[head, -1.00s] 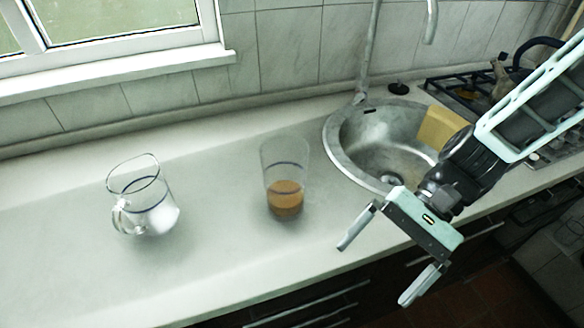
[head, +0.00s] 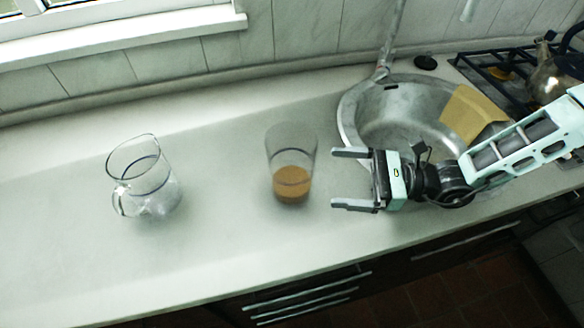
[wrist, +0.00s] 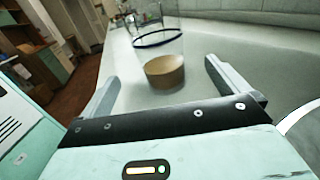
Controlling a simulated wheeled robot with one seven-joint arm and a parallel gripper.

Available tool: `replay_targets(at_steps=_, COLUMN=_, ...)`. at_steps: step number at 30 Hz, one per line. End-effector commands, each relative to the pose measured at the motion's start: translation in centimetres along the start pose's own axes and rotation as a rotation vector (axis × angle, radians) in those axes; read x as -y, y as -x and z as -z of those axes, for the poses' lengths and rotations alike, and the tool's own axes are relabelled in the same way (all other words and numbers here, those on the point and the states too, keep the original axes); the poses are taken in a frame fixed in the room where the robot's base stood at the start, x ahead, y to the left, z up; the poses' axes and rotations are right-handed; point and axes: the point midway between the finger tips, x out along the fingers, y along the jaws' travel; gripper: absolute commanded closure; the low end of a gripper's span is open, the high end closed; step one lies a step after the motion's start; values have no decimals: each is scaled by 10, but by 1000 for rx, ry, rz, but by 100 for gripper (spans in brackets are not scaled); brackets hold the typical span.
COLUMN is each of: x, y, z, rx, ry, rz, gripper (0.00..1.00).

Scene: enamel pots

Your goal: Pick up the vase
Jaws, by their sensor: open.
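The vase (head: 291,165) is a clear, tall glass with a brown lower part and a dark ring around it. It stands upright on the counter, left of the sink. My gripper (head: 333,178) is open and empty. Its fingers point left toward the vase, with a small gap between the fingertips and the glass. The open fingers also show in the wrist view (wrist: 162,74).
A clear glass jug (head: 146,180) with a handle stands further left on the counter (head: 70,250). A round steel sink (head: 400,120) with a yellowish board (head: 468,115) lies behind my gripper. A stove with a kettle (head: 556,75) is at the far right. Counter between jug and vase is clear.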

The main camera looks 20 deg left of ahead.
Motion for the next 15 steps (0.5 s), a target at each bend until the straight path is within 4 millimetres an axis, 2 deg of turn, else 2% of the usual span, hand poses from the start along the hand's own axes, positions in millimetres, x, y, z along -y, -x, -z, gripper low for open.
replay_targets(at_steps=1, x=-2, y=-12, z=-3, rx=0, ry=-2, rz=-5, gripper=0)
replay_targets(at_steps=6, x=-1, y=-42, z=-2, rx=1, ry=0, rz=-4, gripper=0)
replay_targets(at_steps=15, x=-1, y=-65, z=-3, rx=0, ry=-1, rz=-3, gripper=0)
